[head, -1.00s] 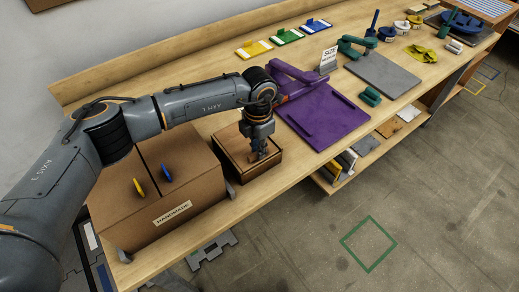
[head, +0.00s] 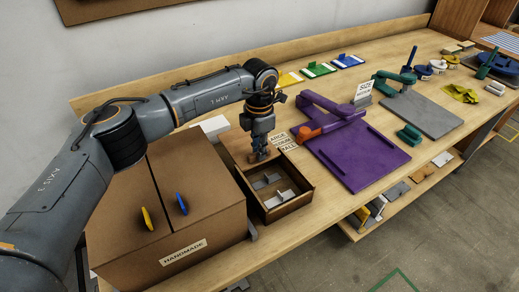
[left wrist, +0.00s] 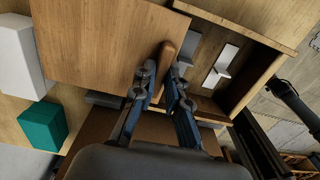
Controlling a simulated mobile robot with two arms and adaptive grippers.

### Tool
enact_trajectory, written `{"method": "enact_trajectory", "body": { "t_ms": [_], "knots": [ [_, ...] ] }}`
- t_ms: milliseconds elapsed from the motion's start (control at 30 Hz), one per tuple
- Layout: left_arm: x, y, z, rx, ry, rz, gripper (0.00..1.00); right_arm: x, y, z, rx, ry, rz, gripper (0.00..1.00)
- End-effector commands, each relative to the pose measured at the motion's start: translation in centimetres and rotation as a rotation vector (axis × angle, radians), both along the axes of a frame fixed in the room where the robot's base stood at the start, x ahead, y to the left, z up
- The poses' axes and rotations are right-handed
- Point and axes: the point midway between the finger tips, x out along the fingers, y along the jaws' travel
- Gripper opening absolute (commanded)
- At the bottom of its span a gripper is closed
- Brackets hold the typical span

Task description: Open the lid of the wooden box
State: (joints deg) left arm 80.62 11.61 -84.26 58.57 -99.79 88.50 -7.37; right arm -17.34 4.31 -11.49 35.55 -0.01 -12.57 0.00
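The wooden box (head: 303,203) stands on the bench beside the large cardboard box. Its inside shows, with pale grey pieces in it. The lid (head: 236,147) is a flat light-brown board displaced toward the back of the box; it also shows in the left wrist view (left wrist: 100,45). My left gripper (head: 259,157) is at the lid's edge over the box's back end. In the left wrist view its fingers (left wrist: 164,70) stand either side of the lid's wooden handle (left wrist: 167,52) and look closed on it.
The cardboard box (head: 165,205) with a yellow and a blue handle stands close on the left. A purple board with a lever (head: 355,150) lies to the right. A small sign (head: 282,138) stands behind the wooden box. A white block and a teal block (left wrist: 43,125) lie near the lid.

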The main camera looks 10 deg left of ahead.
Motion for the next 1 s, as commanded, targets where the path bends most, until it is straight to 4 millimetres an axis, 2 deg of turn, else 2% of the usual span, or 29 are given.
{"method": "enact_trajectory", "body": {
  "t_ms": [33,100,467,567,800,1000],
  "knots": [
    [0.0,0.0,0.0,0.001,0.001,0.000,0.25,-0.4,-0.2,0.0,-0.003,0.007,0.001,0.00],
    [0.0,0.0,0.0,0.001,-0.001,0.000,0.36,-0.7,-0.3,0.0,-0.005,0.011,0.001,0.00],
    [0.1,0.0,0.5,0.000,-0.002,0.000,0.36,0.3,-0.7,0.0,-0.009,-0.004,0.002,0.00],
    [0.1,0.0,1.8,0.000,-0.005,0.000,0.36,0.3,-0.6,0.0,-0.008,-0.003,0.001,0.00],
    [0.1,0.0,6.8,0.000,-0.005,0.000,0.36,0.2,-0.5,0.0,-0.006,-0.002,0.001,0.00],
    [0.1,-0.1,10.3,0.000,-0.003,0.000,0.36,0.2,-0.4,0.0,-0.005,-0.002,0.001,0.00]
  ]
}}
